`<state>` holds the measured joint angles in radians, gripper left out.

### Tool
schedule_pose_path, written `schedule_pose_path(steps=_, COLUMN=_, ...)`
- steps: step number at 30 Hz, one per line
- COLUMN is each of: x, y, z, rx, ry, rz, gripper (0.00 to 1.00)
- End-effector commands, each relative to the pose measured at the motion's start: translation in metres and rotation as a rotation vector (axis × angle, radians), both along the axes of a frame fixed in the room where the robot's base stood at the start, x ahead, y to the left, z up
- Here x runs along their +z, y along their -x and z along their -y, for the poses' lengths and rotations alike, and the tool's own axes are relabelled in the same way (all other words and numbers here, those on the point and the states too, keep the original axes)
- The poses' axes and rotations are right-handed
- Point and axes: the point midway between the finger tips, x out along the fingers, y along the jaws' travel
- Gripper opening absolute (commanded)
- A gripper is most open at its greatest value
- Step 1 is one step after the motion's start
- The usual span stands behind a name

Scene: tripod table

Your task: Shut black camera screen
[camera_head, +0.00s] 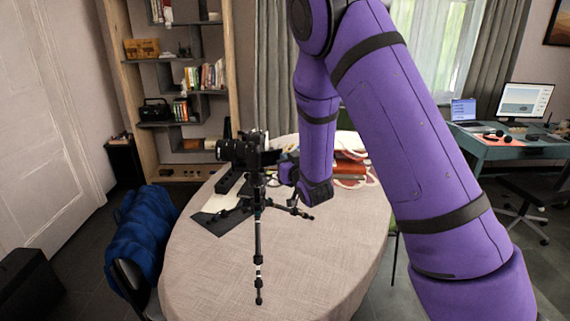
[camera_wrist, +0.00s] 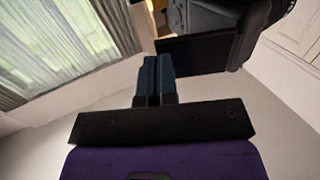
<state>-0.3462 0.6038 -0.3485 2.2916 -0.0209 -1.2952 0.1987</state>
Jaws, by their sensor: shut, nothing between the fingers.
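The black camera (camera_head: 240,150) sits on top of a black tripod (camera_head: 257,235) that stands on the oval table. Its screen (camera_head: 271,157) is swung out from the right side of the body. In the wrist view the dark screen (camera_wrist: 200,54) extends left from the camera body (camera_wrist: 235,22). My gripper (camera_head: 283,171) is just right of the camera, partly hidden by the tripod and my arm. In the wrist view the two fingers of my gripper (camera_wrist: 153,62) are together and empty, with their tips close to the screen's left part. I cannot tell whether they touch it.
The pale cloth-covered table (camera_head: 210,280) is clear at its front. Books and a red item (camera_head: 350,167) lie behind my gripper. A blue jacket (camera_head: 140,235) hangs on a chair at the left.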

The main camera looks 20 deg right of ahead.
Motion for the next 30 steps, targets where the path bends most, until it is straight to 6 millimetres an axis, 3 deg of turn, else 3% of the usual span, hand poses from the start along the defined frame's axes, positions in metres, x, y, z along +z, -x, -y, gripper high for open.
schedule_pose_path(steps=7, x=0.000, y=-0.018, z=0.007, rx=0.215, ry=0.000, rz=0.001, gripper=0.00)
schedule_pose_path(steps=21, x=0.000, y=-0.047, z=0.001, rx=0.590, ry=-0.002, rz=-0.001, gripper=0.00)
schedule_pose_path(steps=30, x=0.000, y=-0.062, z=-0.008, rx=0.584, ry=-0.002, rz=-0.001, gripper=0.00)
